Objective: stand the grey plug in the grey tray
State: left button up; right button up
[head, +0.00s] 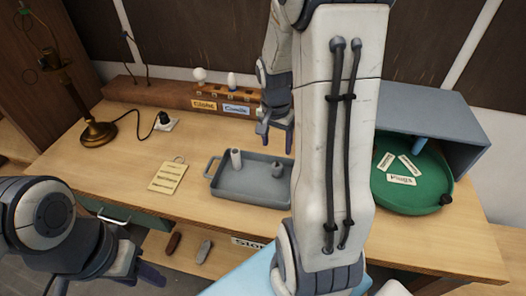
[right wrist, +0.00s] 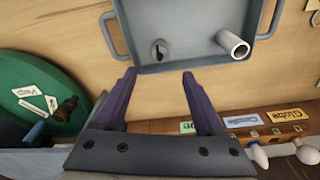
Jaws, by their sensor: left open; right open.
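The grey tray (head: 228,194) lies on the bench, its near right part hidden behind my right arm; it also shows at the top of the right wrist view (right wrist: 118,50). My left gripper (head: 148,275) is open and empty, low at the bench's front left.
A white tube (head: 236,158) stands in the tray beside the plug. A brass lamp (head: 97,132), a yellow note (head: 167,177) and a bulb rack (head: 225,96) are around.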

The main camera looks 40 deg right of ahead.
jog(key=s+a+r+n+y, duration=0.15)
jog(key=a+n, duration=0.35)
jog(key=a, duration=0.5)
jog(key=s+a+r+n, duration=0.25)
jog(key=a+n, duration=0.25)
jog(key=a, duration=0.5)
jog(key=s+a+r+n, duration=0.2)
jog(key=s+a+n, duration=0.8)
jog(key=s, duration=0.2)
jog(key=shift+a+g+y, duration=0.3)
jog(key=shift+y, duration=0.05)
